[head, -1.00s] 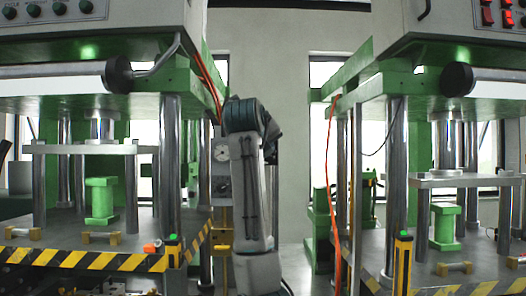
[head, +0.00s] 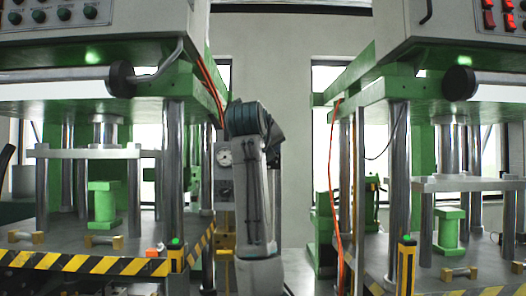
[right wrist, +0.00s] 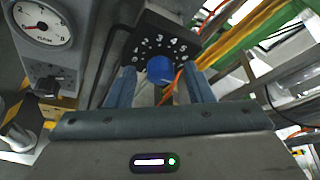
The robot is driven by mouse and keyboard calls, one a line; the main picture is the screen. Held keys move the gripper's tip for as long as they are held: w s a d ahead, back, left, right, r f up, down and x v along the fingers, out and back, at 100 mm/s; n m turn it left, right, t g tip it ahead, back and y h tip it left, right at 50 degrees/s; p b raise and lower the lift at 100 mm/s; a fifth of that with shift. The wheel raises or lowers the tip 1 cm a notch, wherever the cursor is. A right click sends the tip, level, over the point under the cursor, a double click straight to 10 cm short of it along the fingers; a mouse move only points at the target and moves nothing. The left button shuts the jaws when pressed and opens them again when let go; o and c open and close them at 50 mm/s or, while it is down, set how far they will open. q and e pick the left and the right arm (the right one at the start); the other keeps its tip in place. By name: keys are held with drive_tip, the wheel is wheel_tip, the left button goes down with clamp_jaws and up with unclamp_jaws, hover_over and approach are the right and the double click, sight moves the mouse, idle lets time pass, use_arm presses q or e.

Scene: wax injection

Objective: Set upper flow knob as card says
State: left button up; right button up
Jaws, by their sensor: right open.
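In the right wrist view a round blue knob (right wrist: 160,69) sits on a black dial plate (right wrist: 181,33) with white numbers around it. The frames do not show whether it is the upper flow knob, and its pointer setting is not readable. My right gripper (right wrist: 160,74) is open, its two fingers on either side of the blue knob with gaps visible. A smaller dark knob (right wrist: 47,87) is to the left, below a white gauge (right wrist: 41,22). In the head view my arm hides the blue knob and right gripper. No card is readable. My left gripper is not in view.
The gauge panel (head: 224,174) is beside the left green press (head: 195,90) in the head view. An orange hose (head: 335,190) hangs by the right press (head: 380,62). A pale wall (head: 290,100) shows in the gap between the presses.

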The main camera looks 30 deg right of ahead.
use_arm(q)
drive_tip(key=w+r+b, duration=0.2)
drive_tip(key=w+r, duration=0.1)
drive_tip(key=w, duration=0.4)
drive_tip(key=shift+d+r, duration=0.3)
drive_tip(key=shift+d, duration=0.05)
use_arm(e)
drive_tip(key=v, duration=1)
drive_tip(key=shift+s+a, duration=0.15)
drive_tip(key=shift+a, duration=0.05)
drive_tip(key=shift+f, duration=0.15)
